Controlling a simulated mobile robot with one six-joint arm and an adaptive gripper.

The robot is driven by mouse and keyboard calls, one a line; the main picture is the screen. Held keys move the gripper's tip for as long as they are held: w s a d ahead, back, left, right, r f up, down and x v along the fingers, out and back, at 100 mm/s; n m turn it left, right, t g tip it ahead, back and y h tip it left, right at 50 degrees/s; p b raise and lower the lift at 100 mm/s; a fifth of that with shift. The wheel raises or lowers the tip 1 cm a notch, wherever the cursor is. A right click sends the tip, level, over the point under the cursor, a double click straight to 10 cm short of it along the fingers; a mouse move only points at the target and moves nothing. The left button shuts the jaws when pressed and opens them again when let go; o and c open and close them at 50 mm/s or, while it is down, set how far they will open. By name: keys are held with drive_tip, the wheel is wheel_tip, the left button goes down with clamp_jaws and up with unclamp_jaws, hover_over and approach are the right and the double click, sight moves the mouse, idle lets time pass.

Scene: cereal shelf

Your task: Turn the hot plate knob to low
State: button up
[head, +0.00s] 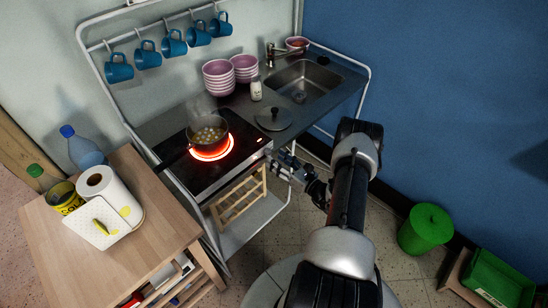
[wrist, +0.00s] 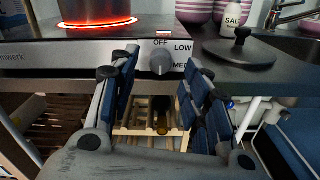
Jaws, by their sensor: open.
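The hot plate knob (wrist: 161,62) is a small grey dial on the front panel of the hot plate (wrist: 60,52). Labels OFF, LOW and MED stand around it, and a red light (wrist: 163,39) shows above it. In the wrist view my gripper (wrist: 160,72) is open, with one finger on each side of the knob; I cannot tell whether either touches it. The head view shows my gripper (head: 277,160) at the hot plate's front right corner. A glowing red ring (head: 212,149) lies under a steaming pot (head: 207,131).
A black pot lid (head: 273,118) lies on the counter right of the hot plate, near a salt shaker (head: 256,90) and stacked pink bowls (head: 219,78). A wooden rack (head: 238,195) is below. A wooden side table (head: 150,215) stands at the left.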

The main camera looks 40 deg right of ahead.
sight(268, 152)
drive_tip(key=shift+w+a, duration=0.1)
drive_tip(key=shift+w, duration=1.2)
drive_tip(key=shift+c, duration=0.3)
clamp_jaws()
